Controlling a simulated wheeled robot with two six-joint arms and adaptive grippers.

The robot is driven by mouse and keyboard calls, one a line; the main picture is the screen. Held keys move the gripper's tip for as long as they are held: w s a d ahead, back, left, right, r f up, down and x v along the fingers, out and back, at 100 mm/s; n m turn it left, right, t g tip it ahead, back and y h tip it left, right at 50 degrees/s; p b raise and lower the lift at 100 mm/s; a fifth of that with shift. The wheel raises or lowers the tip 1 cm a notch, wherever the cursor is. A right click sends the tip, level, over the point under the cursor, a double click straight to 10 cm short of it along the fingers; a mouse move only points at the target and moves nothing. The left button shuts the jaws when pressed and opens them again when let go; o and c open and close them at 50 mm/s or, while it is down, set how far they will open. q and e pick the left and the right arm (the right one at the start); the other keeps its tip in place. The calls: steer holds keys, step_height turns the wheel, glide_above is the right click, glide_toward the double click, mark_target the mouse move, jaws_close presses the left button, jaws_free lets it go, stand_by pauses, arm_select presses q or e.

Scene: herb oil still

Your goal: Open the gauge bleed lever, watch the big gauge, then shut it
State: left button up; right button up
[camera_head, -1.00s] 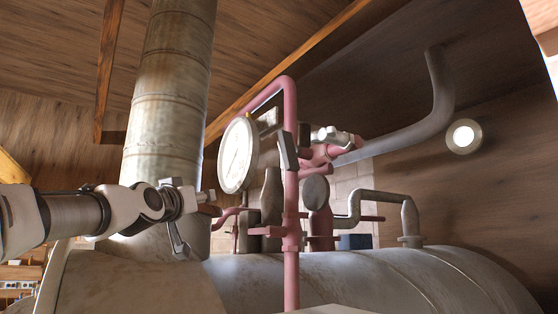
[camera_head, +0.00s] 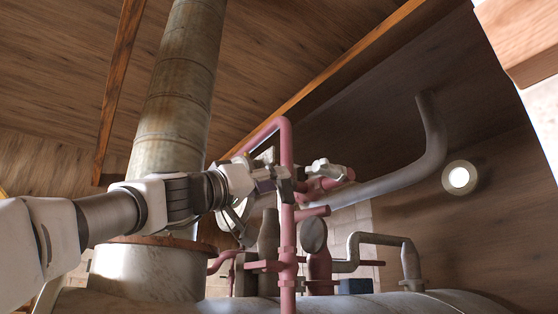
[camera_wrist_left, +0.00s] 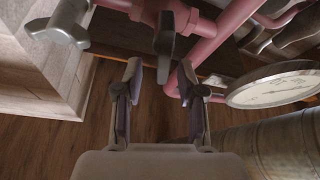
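The bleed lever is a dark grey bar on a pink pipe; in the left wrist view the lever (camera_wrist_left: 166,38) points down, and its lower end shows between my fingertips. My left gripper (camera_wrist_left: 160,76) is open, with a finger either side of that end; I see no clear contact. In the head view the left gripper (camera_head: 268,184) is close to the pink pipe (camera_head: 287,228), and the lever is hard to separate from it. The big gauge (camera_wrist_left: 276,85) has a white dial, seen obliquely at right in the wrist view; my arm hides it in the head view. My right gripper is not in view.
A light grey valve handle (camera_head: 325,169) is just right of the pipe, also in the wrist view (camera_wrist_left: 60,28). A wide metal flue (camera_head: 178,90) stands behind my left arm. The boiler drum (camera_head: 390,303) and grey pipes (camera_head: 385,238) lie below and to the right.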

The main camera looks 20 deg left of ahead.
arm_select(q)
steer(key=shift+w+d+r, duration=0.1)
steer(key=shift+w+d, duration=0.1)
steer(key=shift+w, duration=0.4)
steer(key=shift+w+d+r, duration=0.1)
steer(key=shift+w+d, duration=0.1)
steer(key=shift+w, duration=0.4)
steer(key=shift+s, duration=0.25)
jaws_close()
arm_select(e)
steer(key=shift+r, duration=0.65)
